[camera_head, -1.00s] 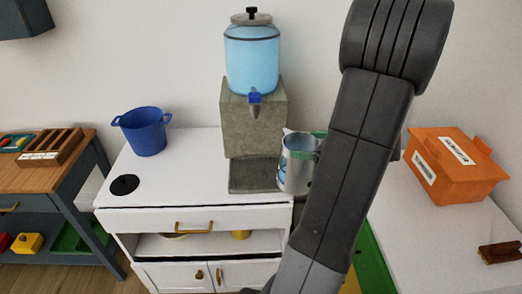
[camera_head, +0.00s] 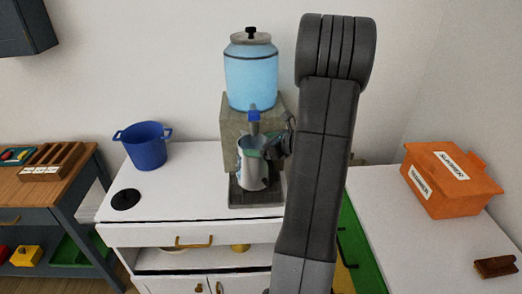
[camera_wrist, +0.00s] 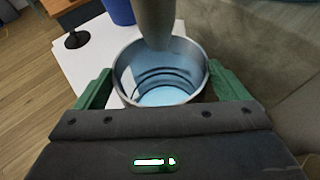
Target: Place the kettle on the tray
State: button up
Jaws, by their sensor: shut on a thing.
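The kettle (camera_head: 252,172) is a silver metal jug, upright and open at the top. It is in front of the stone dispenser stand, just below the blue tap. The dark grey tray (camera_head: 243,201) lies at the foot of that stand, and the kettle is over it; I cannot tell whether its base touches. My gripper (camera_wrist: 160,88) is shut on the kettle, with green fingers on either side of its rim in the wrist view (camera_wrist: 163,62). The inside looks bluish. A grey spout comes down over the mouth. My arm hides part of the counter at right.
The blue water dispenser (camera_head: 251,75) stands above the tap (camera_head: 253,115). A blue pot (camera_head: 146,146) and a black disc (camera_head: 125,199) are on the white counter (camera_head: 185,200) at left. An orange box (camera_head: 447,180) is on the right-hand surface. The counter between pot and tray is clear.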

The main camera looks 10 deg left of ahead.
jog(key=shift+f, duration=1.45)
jog(key=o, duration=1.7)
jog(key=v, duration=1.2)
jog(key=shift+b, duration=0.4)
